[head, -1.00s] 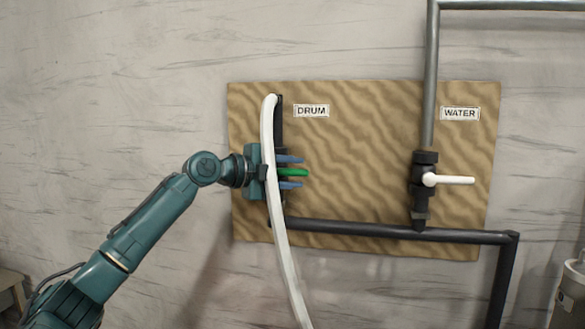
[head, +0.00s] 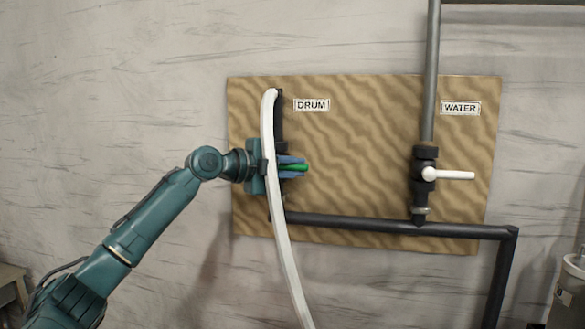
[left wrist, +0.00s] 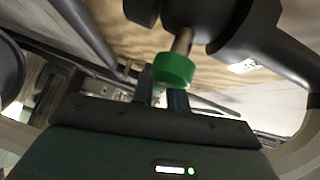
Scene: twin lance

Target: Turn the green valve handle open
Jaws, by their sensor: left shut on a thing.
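The green valve handle (head: 298,168) sticks out to the right from the DRUM valve, on the left half of the wooden board. In the head view my left gripper (head: 292,167) has its blue fingers closed around the handle, one above and one below. The white hose in front hides part of the gripper and the valve body. In the left wrist view the green handle (left wrist: 174,70) shows end-on at my left gripper's fingers (left wrist: 163,98), under the dark valve body (left wrist: 200,18). My right gripper is not in view.
The white hose (head: 277,225) hangs from the DRUM pipe across my left gripper. A WATER valve with a white handle (head: 452,175) points right on the board (head: 360,150). Dark pipe (head: 380,226) runs along the bottom. A grey cylinder (head: 567,300) stands at lower right.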

